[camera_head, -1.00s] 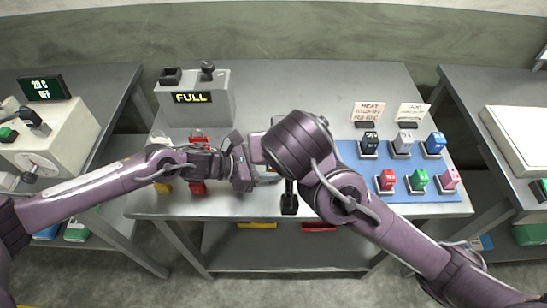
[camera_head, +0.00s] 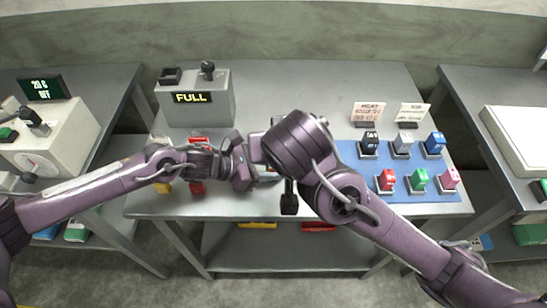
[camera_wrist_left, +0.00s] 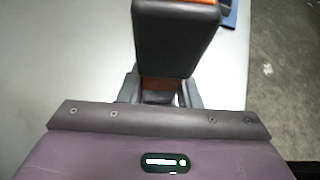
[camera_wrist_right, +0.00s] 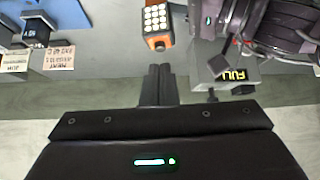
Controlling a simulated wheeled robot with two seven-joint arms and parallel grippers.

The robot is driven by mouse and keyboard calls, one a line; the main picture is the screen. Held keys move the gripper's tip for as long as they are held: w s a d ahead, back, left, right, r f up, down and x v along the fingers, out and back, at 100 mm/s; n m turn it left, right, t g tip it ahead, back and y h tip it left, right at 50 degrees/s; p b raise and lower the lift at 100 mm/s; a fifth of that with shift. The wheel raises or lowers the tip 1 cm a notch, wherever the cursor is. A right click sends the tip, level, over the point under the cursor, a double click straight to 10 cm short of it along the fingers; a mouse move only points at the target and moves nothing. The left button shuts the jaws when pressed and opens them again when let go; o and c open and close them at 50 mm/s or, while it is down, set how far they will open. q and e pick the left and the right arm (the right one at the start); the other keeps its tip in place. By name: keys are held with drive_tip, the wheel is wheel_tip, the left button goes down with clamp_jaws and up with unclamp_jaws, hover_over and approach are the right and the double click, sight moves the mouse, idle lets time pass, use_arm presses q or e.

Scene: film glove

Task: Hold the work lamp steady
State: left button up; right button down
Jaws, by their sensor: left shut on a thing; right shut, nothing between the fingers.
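The work lamp shows in the right wrist view as an orange box with a grid of white lights (camera_wrist_right: 157,20). In the left wrist view its dark back (camera_wrist_left: 176,42), with an orange edge, fills the space before my left gripper (camera_wrist_left: 160,90). The left gripper is shut on the lamp, over the front part of the table. In the head view my right wrist hides most of the lamp. My right gripper (camera_wrist_right: 160,70) is shut and empty, its fingers apart from the lamp and pointing towards its lit side.
A grey box with a FULL display (camera_head: 193,98) stands at the back left of the table (camera_head: 290,80). A dial machine (camera_head: 45,140) stands on the left table.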

drive_tip(key=w+a+r+n+t+y, duration=0.25)
drive_tip(key=a+r+n+y, duration=0.2)
drive_tip(key=n, duration=1.15)
drive_tip(key=w+a+r+n+t+y, duration=0.2)
drive_tip(key=w+a+r+n+y, duration=0.3)
drive_tip(key=n, duration=1)
drive_tip(key=s+d+f+n+g+h, duration=0.25)
drive_tip(key=d+n+g+h, duration=0.5)
drive_tip(key=n, duration=1.35)
drive_tip(key=shift+w+d+f+t+y, duration=0.1)
drive_tip(key=shift+d+f+t+y, duration=0.35)
drive_tip(key=shift+f, duration=1.15)
drive_tip(key=shift+w+d+f+t+y, duration=0.15)
drive_tip(key=shift+f+y, duration=0.4)
drive_tip(key=shift+f, duration=1.1)
drive_tip(key=shift+d+f+t+y, duration=0.3)
drive_tip(key=shift+d+f+y, duration=0.15)
drive_tip(key=shift+f, duration=1.15)
drive_tip(key=shift+f, duration=0.15)
